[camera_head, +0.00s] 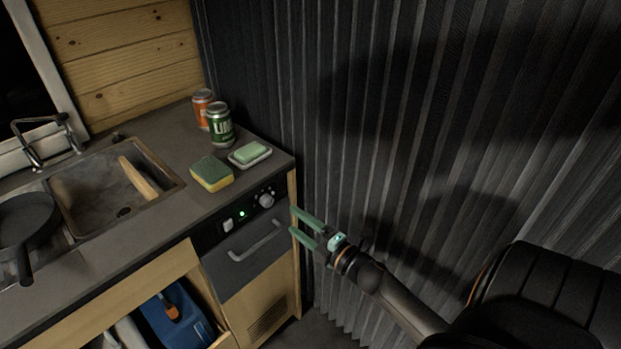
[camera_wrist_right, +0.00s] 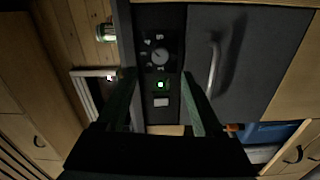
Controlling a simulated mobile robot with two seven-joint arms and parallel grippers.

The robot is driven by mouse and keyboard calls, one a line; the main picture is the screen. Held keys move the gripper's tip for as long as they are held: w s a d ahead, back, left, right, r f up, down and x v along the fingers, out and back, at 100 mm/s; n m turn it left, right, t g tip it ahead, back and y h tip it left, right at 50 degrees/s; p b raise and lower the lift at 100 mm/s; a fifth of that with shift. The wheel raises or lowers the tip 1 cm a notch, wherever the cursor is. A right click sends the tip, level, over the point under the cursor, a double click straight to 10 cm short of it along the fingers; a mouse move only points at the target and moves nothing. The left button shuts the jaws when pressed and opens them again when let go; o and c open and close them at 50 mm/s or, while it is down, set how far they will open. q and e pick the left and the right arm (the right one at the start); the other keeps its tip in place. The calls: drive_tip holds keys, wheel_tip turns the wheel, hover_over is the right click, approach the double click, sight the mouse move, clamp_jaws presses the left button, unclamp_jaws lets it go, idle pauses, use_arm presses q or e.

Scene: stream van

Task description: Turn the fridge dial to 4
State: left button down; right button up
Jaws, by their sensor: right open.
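The fridge dial (camera_head: 266,200) is a round grey knob on the black control panel above the fridge door, right of a green light. In the right wrist view the dial (camera_wrist_right: 159,56) shows with pale marks around it, too small to read surely. My right gripper (camera_head: 294,221) is open and empty, in front of the panel's right end and apart from the dial. In the right wrist view its green fingers (camera_wrist_right: 158,85) stand apart, with the green light (camera_wrist_right: 160,85) between them. The left gripper is out of view.
A grey door handle (camera_head: 256,242) sits below the panel, and a white switch (camera_head: 228,225) left of the light. On the counter stand a sponge (camera_head: 211,173), a soap dish (camera_head: 250,160) and two cans (camera_head: 220,125). A pleated dark curtain (camera_head: 400,130) hangs at right.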

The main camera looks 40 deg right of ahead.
drive_tip(key=shift+s+d, duration=0.15)
drive_tip(key=shift+s, duration=1.85)
drive_tip(key=s+a+f+m+g+p, duration=0.2)
drive_tip(key=s+a+f+m+g, duration=0.2)
drive_tip(key=s+a+m, duration=0.3)
drive_tip(key=s+a+f+m+g+y+p, duration=0.1)
drive_tip(key=s+a+f+m+g+p, duration=0.1)
drive_tip(key=s+a+f+m+g, duration=0.2)
drive_tip(key=s+a+f+m, duration=0.3)
drive_tip(key=a+m, duration=0.1)
drive_tip(key=a, duration=0.4)
drive_tip(key=shift+m+g, duration=0.3)
